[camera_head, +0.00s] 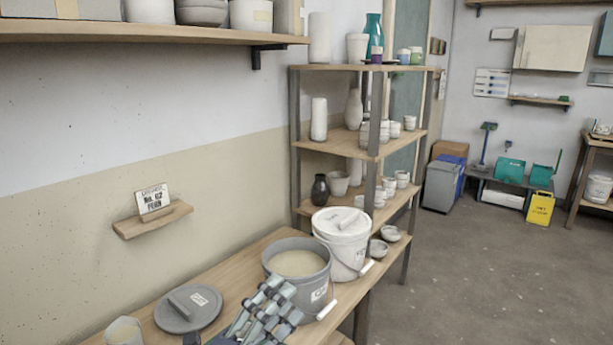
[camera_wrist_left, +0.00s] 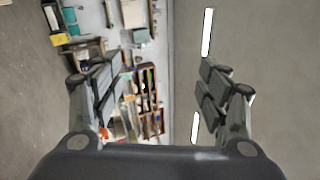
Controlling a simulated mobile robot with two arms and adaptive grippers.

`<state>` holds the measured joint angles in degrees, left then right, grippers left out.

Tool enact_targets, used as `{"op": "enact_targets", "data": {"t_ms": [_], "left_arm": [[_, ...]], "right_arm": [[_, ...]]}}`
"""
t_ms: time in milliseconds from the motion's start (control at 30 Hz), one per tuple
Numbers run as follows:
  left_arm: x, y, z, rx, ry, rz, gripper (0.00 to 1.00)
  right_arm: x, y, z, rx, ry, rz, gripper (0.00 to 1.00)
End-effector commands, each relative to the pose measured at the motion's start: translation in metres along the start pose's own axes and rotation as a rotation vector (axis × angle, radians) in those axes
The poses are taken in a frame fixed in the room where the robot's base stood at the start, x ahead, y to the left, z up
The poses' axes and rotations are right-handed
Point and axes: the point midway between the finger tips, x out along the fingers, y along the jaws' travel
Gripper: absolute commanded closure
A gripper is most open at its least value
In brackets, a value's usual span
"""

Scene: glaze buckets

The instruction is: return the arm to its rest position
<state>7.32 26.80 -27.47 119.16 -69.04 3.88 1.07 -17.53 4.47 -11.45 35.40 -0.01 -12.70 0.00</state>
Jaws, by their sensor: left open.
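My left gripper (camera_head: 268,310) shows at the bottom of the head view, in front of the open grey bucket (camera_head: 297,285), which holds a pale glaze. In the left wrist view the gripper (camera_wrist_left: 170,88) has its two fingers wide apart with nothing between them. Behind them that view shows a far wall and shelving, turned sideways. The grey lid (camera_head: 188,308) with a handle lies flat on the bench, left of the bucket. My right gripper is in neither view.
A lidded white bucket (camera_head: 342,243) stands just behind the grey one on the wooden bench (camera_head: 240,262). A pale container (camera_head: 124,332) is at the near left. A small wall shelf (camera_head: 153,220) holds a card (camera_head: 153,199). A pottery rack (camera_head: 345,142) stands behind; open floor (camera_head: 455,275) lies right.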

Motion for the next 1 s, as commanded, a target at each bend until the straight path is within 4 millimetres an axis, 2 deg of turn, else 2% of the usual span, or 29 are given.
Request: {"op": "enact_targets", "data": {"t_ms": [100,233,333,433,567,700,833,1000], "left_arm": [[-0.024,0.002,0.042,-0.226,-0.260,-0.011,0.31],[-0.067,0.027,0.082,-0.462,-0.541,0.025,0.31],[-0.109,0.057,0.099,-0.640,-0.753,0.085,0.31],[-0.158,0.092,0.101,-0.811,-0.956,0.173,0.31],[-0.226,0.137,0.079,-1.022,-1.204,0.327,0.31],[-0.289,0.168,0.033,-1.212,-1.413,0.516,0.31],[-0.334,0.179,-0.012,-1.341,-1.548,0.683,0.31],[-0.378,0.178,-0.069,-1.470,-1.671,0.889,0.31]], "right_arm": [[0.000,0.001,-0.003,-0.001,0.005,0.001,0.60],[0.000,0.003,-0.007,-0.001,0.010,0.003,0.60],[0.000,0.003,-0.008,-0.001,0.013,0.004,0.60],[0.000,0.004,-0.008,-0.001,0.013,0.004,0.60],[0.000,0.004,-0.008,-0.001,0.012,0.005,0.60],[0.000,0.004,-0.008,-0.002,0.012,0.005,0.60],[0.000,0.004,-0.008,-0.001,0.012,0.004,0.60],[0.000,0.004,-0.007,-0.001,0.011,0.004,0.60]]}}
